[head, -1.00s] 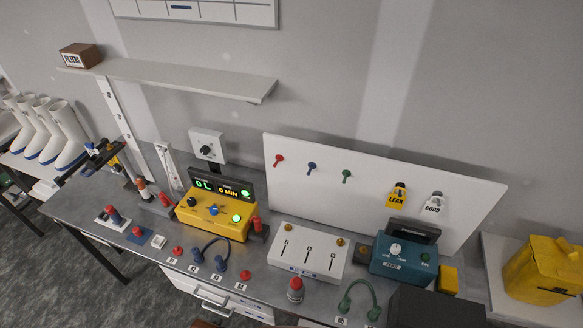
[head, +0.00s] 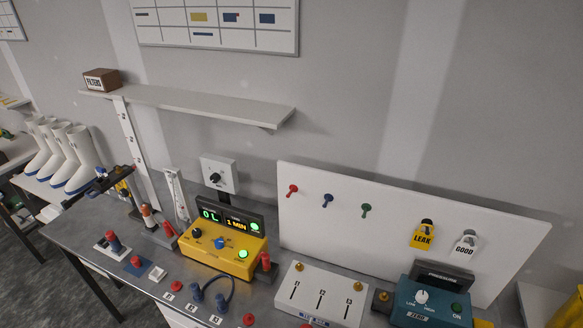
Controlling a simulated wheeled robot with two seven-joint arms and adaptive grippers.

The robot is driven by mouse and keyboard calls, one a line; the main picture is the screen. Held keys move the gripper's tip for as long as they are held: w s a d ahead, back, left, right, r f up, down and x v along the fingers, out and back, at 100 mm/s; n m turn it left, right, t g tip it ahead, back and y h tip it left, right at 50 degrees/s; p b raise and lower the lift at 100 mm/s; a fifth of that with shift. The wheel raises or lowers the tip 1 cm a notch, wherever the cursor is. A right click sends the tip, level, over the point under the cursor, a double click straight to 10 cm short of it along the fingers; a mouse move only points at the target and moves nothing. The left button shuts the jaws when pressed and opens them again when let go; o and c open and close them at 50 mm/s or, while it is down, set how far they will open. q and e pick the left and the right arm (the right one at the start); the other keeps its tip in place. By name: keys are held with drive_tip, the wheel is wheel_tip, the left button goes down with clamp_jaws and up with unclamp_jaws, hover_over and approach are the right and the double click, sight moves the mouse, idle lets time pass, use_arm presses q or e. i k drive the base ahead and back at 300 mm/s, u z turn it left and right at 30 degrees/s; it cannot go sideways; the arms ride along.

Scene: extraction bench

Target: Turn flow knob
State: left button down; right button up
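No knob carries a readable "flow" label. A yellow control box (head: 222,250) stands on the bench with a blue knob (head: 219,243), a dark knob (head: 197,233) and a lit green button (head: 243,254). Its display (head: 229,219) reads "0 L" and "1 MIN" in lit characters. A grey wall box (head: 219,165) behind it has a black knob (head: 215,178). A teal box (head: 426,310) at the right has a white knob (head: 421,296) marked low and high. Neither of my grippers shows in the head view.
A white panel with three sliders (head: 321,293) stands between the yellow and teal boxes. Red and blue fittings (head: 197,292) crowd the bench's front. A shelf (head: 200,107) hangs above. A white board (head: 390,225) with coloured pegs and "LEAK" and "GOOD" tags stands behind.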

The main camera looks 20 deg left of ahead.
sight(196, 232)
drive_tip(key=u, duration=1.85)
drive_tip(key=k, duration=0.6)
drive_tip(key=u, duration=0.95)
drive_tip(key=k, duration=0.65)
drive_tip(key=u, duration=0.9)
drive_tip(key=i, duration=1.45)
drive_tip(key=z, duration=0.8)
drive_tip(key=i, duration=0.95)
drive_tip(key=z, duration=1.35)
drive_tip(key=i, duration=0.3)
drive_tip(key=z, duration=0.2)
